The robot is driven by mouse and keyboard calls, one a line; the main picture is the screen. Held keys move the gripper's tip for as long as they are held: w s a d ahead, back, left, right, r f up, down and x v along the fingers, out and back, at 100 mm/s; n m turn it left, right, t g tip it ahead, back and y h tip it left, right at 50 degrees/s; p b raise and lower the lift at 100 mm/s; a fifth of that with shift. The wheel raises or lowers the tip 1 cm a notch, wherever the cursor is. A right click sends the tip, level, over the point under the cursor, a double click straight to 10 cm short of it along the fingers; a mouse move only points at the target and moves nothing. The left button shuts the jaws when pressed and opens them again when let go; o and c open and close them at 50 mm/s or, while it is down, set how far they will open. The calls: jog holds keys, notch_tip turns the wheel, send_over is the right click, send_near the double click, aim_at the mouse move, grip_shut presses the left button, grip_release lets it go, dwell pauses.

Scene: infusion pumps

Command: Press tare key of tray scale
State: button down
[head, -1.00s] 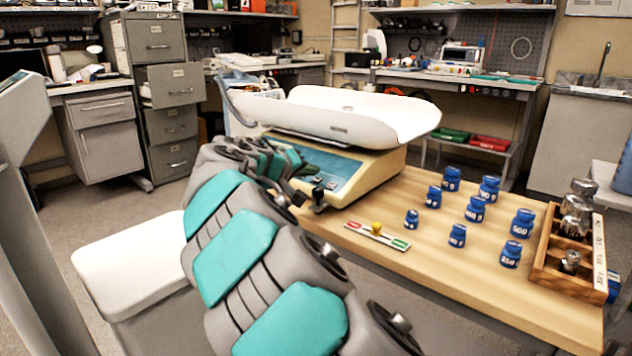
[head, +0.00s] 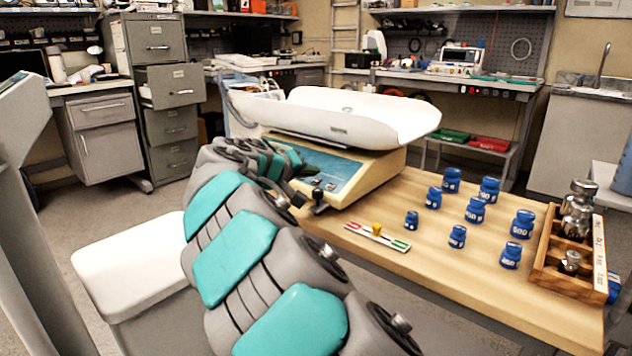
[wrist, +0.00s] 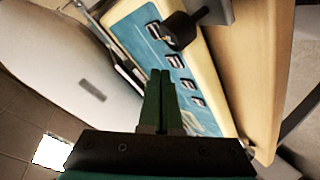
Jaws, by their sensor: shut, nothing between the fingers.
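The tray scale (head: 378,172) stands at the left end of the wooden table, with a white curved tray (head: 350,115) on top and a blue front panel (head: 335,172). In the wrist view the panel shows a row of small dark-and-white keys (wrist: 174,61); their labels are too small to read, so I cannot tell which is tare. My gripper (wrist: 161,73) is shut and empty, its green fingers over the panel. Its tips appear just left of the second key from the top; I cannot tell whether they touch. In the head view my arm hides most of the gripper.
A black knob (wrist: 183,31) sticks up beside the top key. The tray (wrist: 60,60) hangs close left of my fingers.

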dwell(0.7)
jog(key=shift+w+d+f+b, duration=0.15)
jog(key=shift+f+b, duration=0.2)
jog(key=shift+b, duration=0.05)
jog(key=shift+f+b, duration=0.35)
dwell(0.5)
jog(key=shift+r, duration=0.7)
jog(key=shift+s+r, duration=0.1)
jog(key=shift+s, duration=0.1)
jog(key=r, duration=0.1)
jog(key=s+a+r+p, duration=0.1)
jog(key=r, duration=0.1)
jog(key=r+p, duration=0.1)
jog(key=shift+s+a+r, duration=0.2)
jog(key=shift+s, duration=0.05)
dwell(0.7)
